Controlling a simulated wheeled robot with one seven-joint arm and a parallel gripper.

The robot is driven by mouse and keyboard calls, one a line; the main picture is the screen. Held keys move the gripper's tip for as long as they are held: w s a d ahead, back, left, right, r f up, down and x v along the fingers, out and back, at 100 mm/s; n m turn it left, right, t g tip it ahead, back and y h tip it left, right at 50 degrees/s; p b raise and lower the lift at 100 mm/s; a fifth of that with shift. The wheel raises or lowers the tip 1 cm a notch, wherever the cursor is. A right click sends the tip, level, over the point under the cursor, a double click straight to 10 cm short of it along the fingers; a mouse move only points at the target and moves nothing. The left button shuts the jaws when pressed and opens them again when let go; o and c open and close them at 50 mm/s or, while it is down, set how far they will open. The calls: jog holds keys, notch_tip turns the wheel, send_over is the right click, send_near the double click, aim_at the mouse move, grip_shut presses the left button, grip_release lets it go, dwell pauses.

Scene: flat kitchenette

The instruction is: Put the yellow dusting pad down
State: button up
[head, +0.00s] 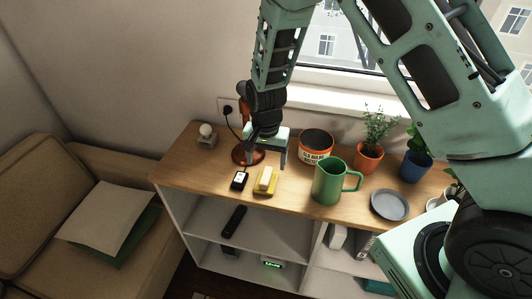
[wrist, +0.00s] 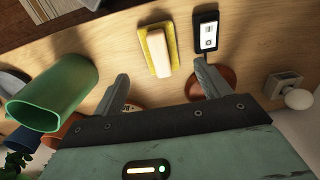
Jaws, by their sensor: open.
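The yellow dusting pad (head: 265,182) lies on the wooden top of the low shelf unit, near its front edge, with a pale block-shaped handle on it. In the wrist view the pad (wrist: 147,54) lies beyond my fingertips, roughly between their lines. My gripper (head: 266,160) is above the shelf top, a little behind the pad. In the wrist view my gripper (wrist: 160,75) has its fingers wide apart with nothing between them, and the pad is clear of both fingers.
A small black device (head: 239,180) lies just left of the pad. A green pitcher (head: 328,182) stands to its right. Behind are a reddish-brown round base (head: 243,157), a labelled pot (head: 315,146) and a potted plant (head: 368,158). A grey plate (head: 389,205) lies farther right.

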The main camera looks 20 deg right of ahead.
aim_at(266, 175)
jog(key=s+a+r+n+y, duration=0.1)
jog(key=s+a+r+n, duration=0.55)
jog(key=s+r, duration=0.6)
jog(key=s+r+n, duration=0.3)
jog(key=s+n, duration=0.1)
jog(key=s, duration=0.3)
jog(key=s+r+n, duration=0.3)
jog(key=s+n, duration=0.1)
jog(key=s, duration=0.3)
jog(key=shift+s+b, duration=0.15)
jog(key=shift+b, duration=0.15)
jog(key=shift+d+r+n, duration=0.1)
jog(key=shift+n, duration=0.15)
